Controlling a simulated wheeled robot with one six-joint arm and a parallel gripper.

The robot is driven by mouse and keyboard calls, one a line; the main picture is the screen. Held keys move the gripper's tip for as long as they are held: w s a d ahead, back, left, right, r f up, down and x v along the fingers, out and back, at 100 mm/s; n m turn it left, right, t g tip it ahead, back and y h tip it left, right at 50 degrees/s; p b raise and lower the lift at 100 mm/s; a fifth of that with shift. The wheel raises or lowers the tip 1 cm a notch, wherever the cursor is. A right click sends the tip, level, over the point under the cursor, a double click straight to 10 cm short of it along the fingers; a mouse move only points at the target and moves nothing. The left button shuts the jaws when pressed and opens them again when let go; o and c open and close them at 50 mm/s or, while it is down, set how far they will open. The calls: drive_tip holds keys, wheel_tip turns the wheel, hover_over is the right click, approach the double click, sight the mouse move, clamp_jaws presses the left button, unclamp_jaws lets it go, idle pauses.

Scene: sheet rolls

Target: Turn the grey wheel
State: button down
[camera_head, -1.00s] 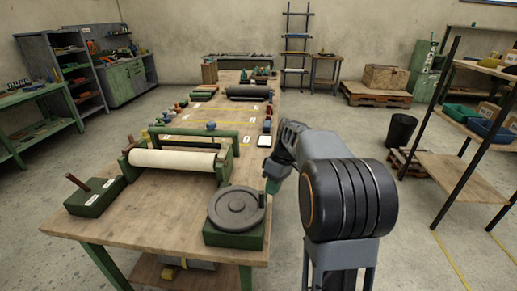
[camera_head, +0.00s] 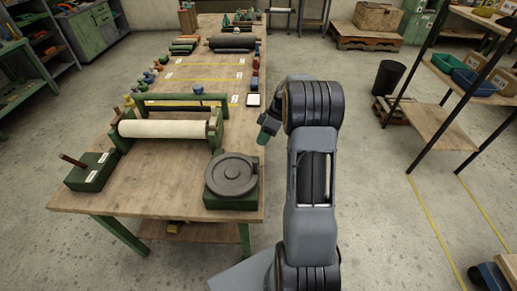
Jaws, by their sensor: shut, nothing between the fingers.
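The grey wheel (camera_head: 232,174) lies flat on a green block (camera_head: 230,203) at the near right corner of the wooden bench. My gripper (camera_head: 263,137) is beyond and to the right of the wheel, by the bench's right edge. It is apart from the wheel, shut and empty. My arm stands to the right of the bench and partly hides the gripper's back end.
A green frame with a cream roll (camera_head: 167,129) stands left of the wheel.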

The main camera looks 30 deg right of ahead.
drive_tip(key=shift+s+a+f+p, duration=0.4)
drive_tip(key=shift+s+a+f, duration=0.05)
drive_tip(key=shift+s+a, duration=0.4)
drive_tip(key=shift+s+a+f+p, duration=0.35)
drive_tip(key=shift+s+a+f, duration=0.05)
drive_tip(key=shift+s+a, duration=0.4)
drive_tip(key=shift+f, duration=0.1)
drive_tip(key=shift+s+m+t+b, duration=0.3)
drive_tip(key=shift+s+m+b, duration=0.1)
drive_tip(key=shift+b, duration=0.2)
